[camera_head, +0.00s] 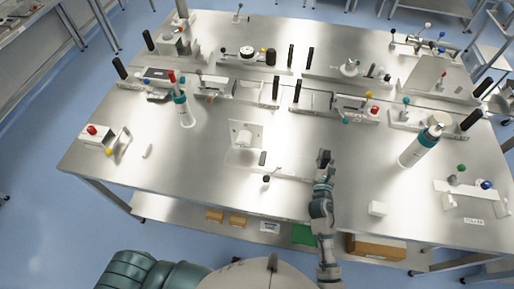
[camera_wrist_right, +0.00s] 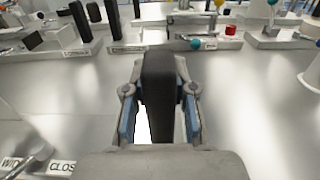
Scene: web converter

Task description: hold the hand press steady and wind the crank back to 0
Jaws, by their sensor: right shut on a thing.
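A low pale fixture (camera_head: 292,174) lies at the table's front middle. It has a small lever with a dark ball knob (camera_head: 266,180) at its left end and a black upright handle at its right end. My right gripper (camera_head: 323,165) is at that right end. In the right wrist view its fingers (camera_wrist_right: 160,105) are closed on both sides of the black handle (camera_wrist_right: 160,75). A metal lever (camera_wrist_right: 30,158) lies by a partly cut-off label at the lower left there. I cannot tell which part is the crank or read any scale. My left gripper is out of view.
The steel table (camera_head: 215,165) holds several other fixtures with black posts farther back. A white plate with a peg (camera_head: 244,134) stands just behind the fixture. A white and teal bottle (camera_head: 420,148) is to the right and a white block (camera_head: 377,209) lies nearer.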

